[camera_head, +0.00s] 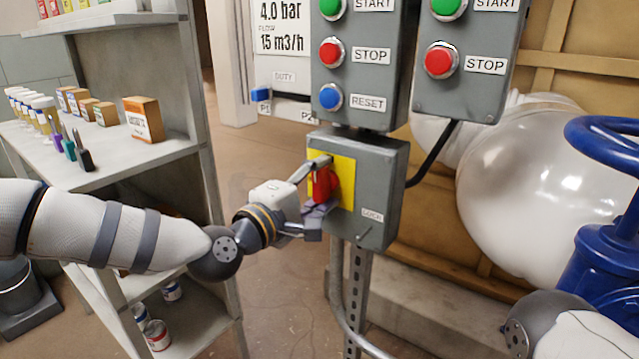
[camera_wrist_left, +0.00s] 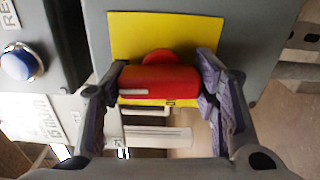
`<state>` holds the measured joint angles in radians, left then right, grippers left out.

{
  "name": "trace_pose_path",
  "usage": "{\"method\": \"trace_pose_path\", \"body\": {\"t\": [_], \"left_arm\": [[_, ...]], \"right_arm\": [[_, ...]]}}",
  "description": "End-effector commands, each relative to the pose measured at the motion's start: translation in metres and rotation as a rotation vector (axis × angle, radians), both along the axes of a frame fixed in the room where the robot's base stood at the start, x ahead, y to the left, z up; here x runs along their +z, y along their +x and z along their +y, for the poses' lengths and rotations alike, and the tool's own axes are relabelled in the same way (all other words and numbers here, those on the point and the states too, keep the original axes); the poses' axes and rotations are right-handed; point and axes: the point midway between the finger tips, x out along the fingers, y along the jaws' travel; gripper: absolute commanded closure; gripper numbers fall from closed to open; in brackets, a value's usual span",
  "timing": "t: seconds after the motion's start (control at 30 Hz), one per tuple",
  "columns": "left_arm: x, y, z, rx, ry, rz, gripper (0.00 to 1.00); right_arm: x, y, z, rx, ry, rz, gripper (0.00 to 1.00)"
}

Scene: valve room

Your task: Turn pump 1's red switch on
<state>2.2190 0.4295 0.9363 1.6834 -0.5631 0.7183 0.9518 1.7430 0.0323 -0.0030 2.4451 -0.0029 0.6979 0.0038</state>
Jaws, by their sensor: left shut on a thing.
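The red switch (camera_head: 327,184) sits on a yellow plate (camera_head: 346,170) on the front of a grey box below the button panel. My left gripper (camera_head: 318,184) is at the switch, with its fingers on either side of the red handle. In the left wrist view the red handle (camera_wrist_left: 158,82) lies between the two fingers of my left gripper (camera_wrist_left: 160,90), which are shut on it. The handle lies across that picture, and the yellow plate (camera_wrist_left: 190,32) shows behind it. My right gripper is not in view; only part of my right arm shows at the lower right.
Above the switch box are a red STOP button (camera_head: 331,53) and a blue RESET button (camera_head: 331,97). A second panel with a STOP button (camera_head: 440,61) is at the right. A blue valve wheel (camera_head: 610,140) stands at the right edge. Shelves (camera_head: 150,160) stand at the left.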

Motion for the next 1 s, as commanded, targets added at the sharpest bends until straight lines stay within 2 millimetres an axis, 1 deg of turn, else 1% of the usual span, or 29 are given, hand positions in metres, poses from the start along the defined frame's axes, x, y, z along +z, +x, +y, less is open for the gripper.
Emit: {"method": "trace_pose_path", "body": {"t": [0.3,0.7,0.73,0.77,0.8,0.83,1.0], "left_arm": [[0.0012,0.0001,-0.0001,0.000,0.053,-0.041,0.73],[0.0011,0.0002,-0.0001,0.000,0.058,-0.045,0.73],[0.0011,0.0002,-0.0001,0.000,0.058,-0.045,0.43],[0.0011,0.0002,-0.0001,0.001,0.058,-0.044,0.36],[0.0011,0.0003,0.0000,0.001,0.057,-0.044,0.27],[0.0010,0.0002,-0.0001,0.001,0.057,-0.044,0.25],[0.0005,0.0000,-0.0001,0.000,0.056,-0.042,0.25]], "right_arm": [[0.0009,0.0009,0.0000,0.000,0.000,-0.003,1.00],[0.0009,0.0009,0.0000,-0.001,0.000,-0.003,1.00],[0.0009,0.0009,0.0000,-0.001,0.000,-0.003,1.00],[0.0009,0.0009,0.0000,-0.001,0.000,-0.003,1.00],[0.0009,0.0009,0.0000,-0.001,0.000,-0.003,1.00],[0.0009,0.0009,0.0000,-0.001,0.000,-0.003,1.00],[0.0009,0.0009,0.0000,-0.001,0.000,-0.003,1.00]]}}
